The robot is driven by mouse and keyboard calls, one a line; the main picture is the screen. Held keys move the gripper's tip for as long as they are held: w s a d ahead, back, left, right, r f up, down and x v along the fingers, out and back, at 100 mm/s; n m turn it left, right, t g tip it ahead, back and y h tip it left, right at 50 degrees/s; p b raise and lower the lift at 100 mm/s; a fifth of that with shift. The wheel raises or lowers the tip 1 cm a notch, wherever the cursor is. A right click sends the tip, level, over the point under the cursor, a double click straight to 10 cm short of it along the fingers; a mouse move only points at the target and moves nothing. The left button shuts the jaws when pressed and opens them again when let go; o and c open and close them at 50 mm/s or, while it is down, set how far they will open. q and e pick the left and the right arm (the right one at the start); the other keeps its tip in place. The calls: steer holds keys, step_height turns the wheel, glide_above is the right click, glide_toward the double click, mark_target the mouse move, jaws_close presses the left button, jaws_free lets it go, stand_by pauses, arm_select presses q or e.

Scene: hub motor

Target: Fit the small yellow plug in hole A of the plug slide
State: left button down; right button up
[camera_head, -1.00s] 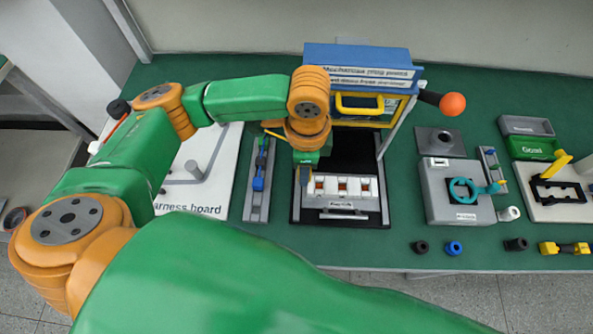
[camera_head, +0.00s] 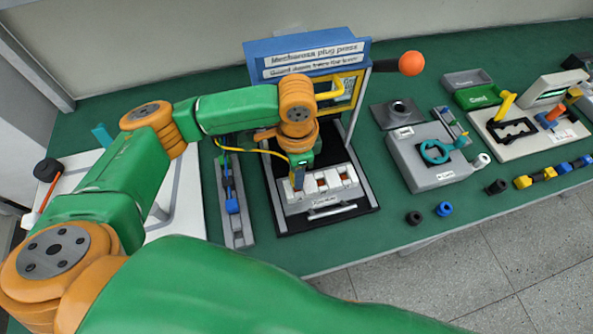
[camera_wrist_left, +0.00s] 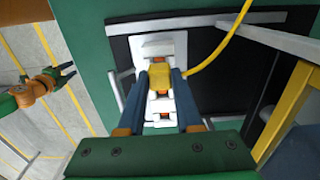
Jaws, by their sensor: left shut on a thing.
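The plug slide (camera_head: 318,206) is a pale block with a row of orange-marked holes, lying in the black tray of the press. My left gripper (camera_head: 297,183) points down at the slide's left end in the head view. In the left wrist view its two fingers (camera_wrist_left: 160,90) are shut on the small yellow plug (camera_wrist_left: 160,76), with a yellow cable running off to the upper right. The plug is over the end of the slide; I cannot tell how deep it sits. The hole letters are not readable. My right gripper (camera_wrist_left: 62,76) is apart from the table, its fingers spread.
The blue-topped press (camera_head: 306,47) stands behind the slide, with an orange-knobbed lever (camera_head: 411,63) at right. A narrow grey rail with blue parts (camera_head: 232,205) lies at left. A grey fixture with a teal ring (camera_head: 436,152) stands at right.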

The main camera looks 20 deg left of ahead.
stand_by(0.3)
arm_select(q)
steer(key=shift+p, duration=0.3)
steer(key=shift+f, duration=0.25)
steer(key=shift+p, duration=0.3)
steer(key=shift+d+r+p, duration=0.1)
steer(key=shift+p, duration=0.35)
steer(key=shift+f+b, duration=0.45)
steer(key=shift+f, duration=0.6)
